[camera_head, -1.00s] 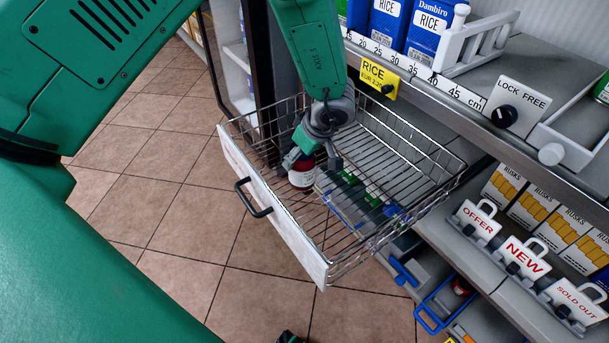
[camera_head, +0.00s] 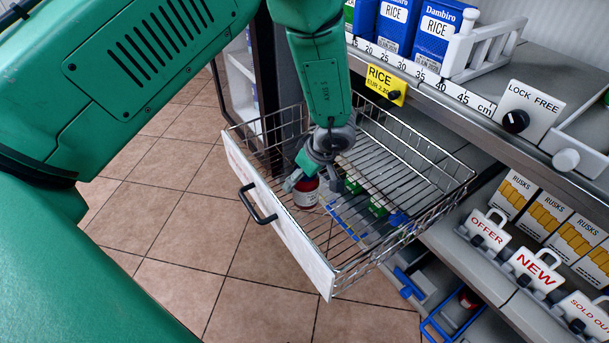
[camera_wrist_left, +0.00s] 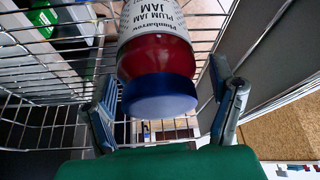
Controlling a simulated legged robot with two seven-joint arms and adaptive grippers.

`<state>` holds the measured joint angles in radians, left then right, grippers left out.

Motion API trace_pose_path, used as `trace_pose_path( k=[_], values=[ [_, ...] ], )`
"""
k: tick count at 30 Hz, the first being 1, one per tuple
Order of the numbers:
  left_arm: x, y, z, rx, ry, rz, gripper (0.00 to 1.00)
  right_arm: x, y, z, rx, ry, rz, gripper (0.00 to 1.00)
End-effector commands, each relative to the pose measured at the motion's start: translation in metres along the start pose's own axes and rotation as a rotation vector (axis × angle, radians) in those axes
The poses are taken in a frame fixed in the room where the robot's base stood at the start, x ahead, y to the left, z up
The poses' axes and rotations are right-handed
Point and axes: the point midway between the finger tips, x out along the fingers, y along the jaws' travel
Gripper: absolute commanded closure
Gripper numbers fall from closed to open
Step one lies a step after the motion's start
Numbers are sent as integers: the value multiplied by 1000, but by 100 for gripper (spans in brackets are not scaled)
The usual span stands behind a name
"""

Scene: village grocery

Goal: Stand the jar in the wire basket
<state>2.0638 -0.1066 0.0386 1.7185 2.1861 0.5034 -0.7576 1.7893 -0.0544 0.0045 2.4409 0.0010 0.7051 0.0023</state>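The jar (camera_head: 306,194) is a plum jam jar with dark red contents and a white label, inside the wire basket (camera_head: 415,225) near its front panel. In the left wrist view the jar (camera_wrist_left: 158,55) has its blue lid towards the camera and its label readable. My left gripper (camera_head: 314,184) is over the jar from above. In the wrist view its fingers (camera_wrist_left: 165,90) stand on either side of the jar, with visible gaps. The jar's base is hidden, so I cannot tell whether it rests on the basket floor. My right gripper is not in view.
Green and white packs (camera_head: 375,203) show through or in the basket at its middle. A shelf with rice boxes (camera_head: 437,35) and a yellow price tag (camera_head: 385,84) stands at right. Rusks boxes (camera_head: 545,215) sit lower. The basket's back wires are bare.

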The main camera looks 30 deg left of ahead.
Motion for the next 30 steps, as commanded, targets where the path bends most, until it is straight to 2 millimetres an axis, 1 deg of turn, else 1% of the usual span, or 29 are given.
trace_pose_path(
  k=[5, 7, 11, 15, 21, 25, 30],
  values=[
    [-2, 0, -1, 0, 1, 1, 23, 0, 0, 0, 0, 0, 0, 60],
    [-8, 0, -2, 0, 0, 1, 23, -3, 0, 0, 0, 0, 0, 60],
    [-30, 1, -3, -2, -1, 3, 23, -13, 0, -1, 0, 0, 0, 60],
    [-63, 1, -3, -1, -1, 3, 23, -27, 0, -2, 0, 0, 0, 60],
    [-101, 1, -3, -1, 0, 2, 23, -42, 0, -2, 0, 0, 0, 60],
    [-116, 0, -2, -1, 0, 0, 23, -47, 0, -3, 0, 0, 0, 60],
    [-123, 0, -1, 0, 0, 0, 23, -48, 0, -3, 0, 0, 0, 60]
  ],
)
